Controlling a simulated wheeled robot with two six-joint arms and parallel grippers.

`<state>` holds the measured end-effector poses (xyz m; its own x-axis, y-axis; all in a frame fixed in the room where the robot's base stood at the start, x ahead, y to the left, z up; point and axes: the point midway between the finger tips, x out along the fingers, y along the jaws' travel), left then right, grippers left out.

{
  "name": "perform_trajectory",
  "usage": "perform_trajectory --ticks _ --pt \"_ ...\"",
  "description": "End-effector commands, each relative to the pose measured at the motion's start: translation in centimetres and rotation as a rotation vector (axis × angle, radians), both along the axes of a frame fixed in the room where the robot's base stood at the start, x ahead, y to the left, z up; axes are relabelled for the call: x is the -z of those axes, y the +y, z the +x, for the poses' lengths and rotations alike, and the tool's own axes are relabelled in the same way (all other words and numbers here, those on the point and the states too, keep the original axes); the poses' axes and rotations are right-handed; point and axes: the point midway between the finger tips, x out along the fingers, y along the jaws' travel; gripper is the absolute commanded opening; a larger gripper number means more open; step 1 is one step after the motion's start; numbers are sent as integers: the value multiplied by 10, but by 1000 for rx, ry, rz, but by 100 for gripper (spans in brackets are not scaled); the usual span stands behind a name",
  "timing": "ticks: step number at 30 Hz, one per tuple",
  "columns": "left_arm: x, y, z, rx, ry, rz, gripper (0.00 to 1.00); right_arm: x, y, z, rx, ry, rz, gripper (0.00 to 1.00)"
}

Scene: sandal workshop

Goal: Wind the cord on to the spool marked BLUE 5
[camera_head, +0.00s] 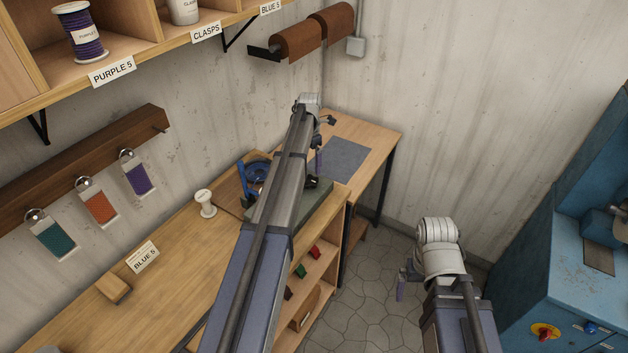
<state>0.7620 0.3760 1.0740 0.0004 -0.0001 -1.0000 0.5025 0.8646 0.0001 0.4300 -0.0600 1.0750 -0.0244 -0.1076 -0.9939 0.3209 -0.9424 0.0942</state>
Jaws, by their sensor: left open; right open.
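A white, bare-looking spool (205,197) stands on the wooden workbench (190,260). I cannot read a mark on the spool. A BLUE 5 card (143,257) stands in front of it to the left. My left gripper (319,163) is open, beyond the blue ring to the right and partly hidden. My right gripper (401,287) is open and empty over the floor, far from the spool.
A wooden block (115,288) lies near the card. A shelf (150,62) above holds a purple spool (80,36). Cord samples (99,206) hang on the wall. A grey mat (346,160) lies on the far table. A blue machine (565,290) stands at right.

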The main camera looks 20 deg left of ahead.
Motion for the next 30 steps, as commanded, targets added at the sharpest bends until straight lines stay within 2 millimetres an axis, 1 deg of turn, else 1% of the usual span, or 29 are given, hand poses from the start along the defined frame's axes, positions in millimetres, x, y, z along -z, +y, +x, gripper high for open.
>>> perform_trajectory --ticks 5,8,14,21,24,27,30 --pt "4 -1 -1 2 0 0 100 4 0 0 -1 0 0 100" --pt "10 -1 -1 4 0 0 100 10 0 0 -2 0 0 100" --pt "30 -1 -1 5 0 0 100 30 0 0 -6 0 -1 100" --pt "62 -1 0 6 1 1 100 62 0 0 -8 0 -2 100" --pt "72 -1 0 6 1 1 100 72 0 0 -7 0 -2 100" --pt "78 -1 0 6 1 1 100 78 0 0 -6 0 -2 100" --pt "79 -1 0 6 1 1 100 79 0 0 -6 0 -2 100"
